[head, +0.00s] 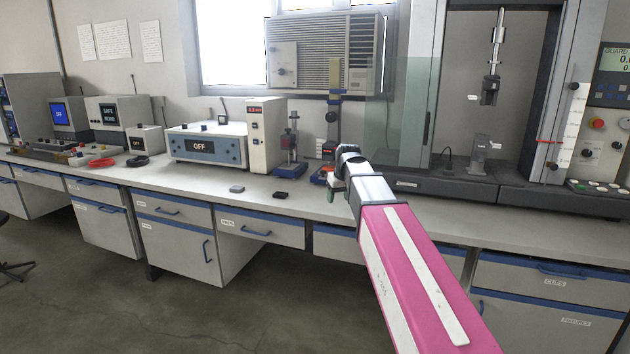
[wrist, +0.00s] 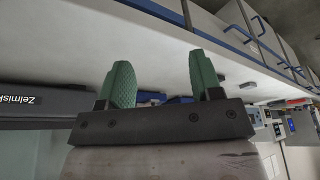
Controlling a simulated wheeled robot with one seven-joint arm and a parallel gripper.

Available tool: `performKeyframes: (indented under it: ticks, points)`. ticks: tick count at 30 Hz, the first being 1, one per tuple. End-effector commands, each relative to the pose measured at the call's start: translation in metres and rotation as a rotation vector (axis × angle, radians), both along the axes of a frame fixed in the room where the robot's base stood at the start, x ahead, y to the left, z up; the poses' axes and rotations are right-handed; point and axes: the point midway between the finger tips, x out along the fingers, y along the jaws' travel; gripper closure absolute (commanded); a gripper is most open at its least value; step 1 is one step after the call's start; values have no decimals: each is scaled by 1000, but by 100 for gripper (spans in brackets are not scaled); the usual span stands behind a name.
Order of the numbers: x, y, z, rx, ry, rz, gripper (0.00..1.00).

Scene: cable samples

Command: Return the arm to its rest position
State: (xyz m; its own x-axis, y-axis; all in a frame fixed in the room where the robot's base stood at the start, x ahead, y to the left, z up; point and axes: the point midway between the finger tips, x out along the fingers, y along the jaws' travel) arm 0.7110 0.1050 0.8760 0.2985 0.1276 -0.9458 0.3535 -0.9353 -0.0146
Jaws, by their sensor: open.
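My arm, with a pink link, reaches out from the lower right of the head view toward the workbench. My gripper (head: 333,188) is at its far end, over the front part of the bench top (head: 215,184). In the wrist view my gripper (wrist: 158,82) shows two green ribbed fingers spread apart, with nothing between them. The bench top fills the area behind the fingers there, and the picture is turned over. Whether the fingertips touch the bench cannot be told.
A testing machine (head: 440,186) with a clear guard stands right of my gripper. Two small stands (head: 290,168) are behind and left of it. A small grey block (head: 237,188) and a black block (head: 280,195) lie on the bench. Blue-edged drawers (head: 262,226) line the front; the floor before them is clear.

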Motion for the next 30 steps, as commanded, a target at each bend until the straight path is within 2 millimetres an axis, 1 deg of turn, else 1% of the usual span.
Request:
performKeyframes:
  ticks: [1,5,8,9,12,14,15,18,20,24,27,30]
  points:
    - [-7,-4,-13,-1,11,-11,41]
    - [-25,-16,-51,-7,44,-47,41]
    - [-44,-29,-87,-13,78,-84,41]
    - [-53,-33,-102,-16,92,-99,41]
    - [-74,-45,-137,-24,125,-137,41]
    - [-88,-52,-157,-27,144,-159,41]
    - [-98,-57,-170,-30,157,-174,41]
    - [-123,-67,-200,-38,191,-210,41]
    - [-139,-73,-218,-43,210,-233,41]
    - [-177,-87,-255,-54,254,-283,41]
    - [-201,-94,-275,-62,281,-311,41]
    - [-219,-100,-290,-68,302,-335,41]
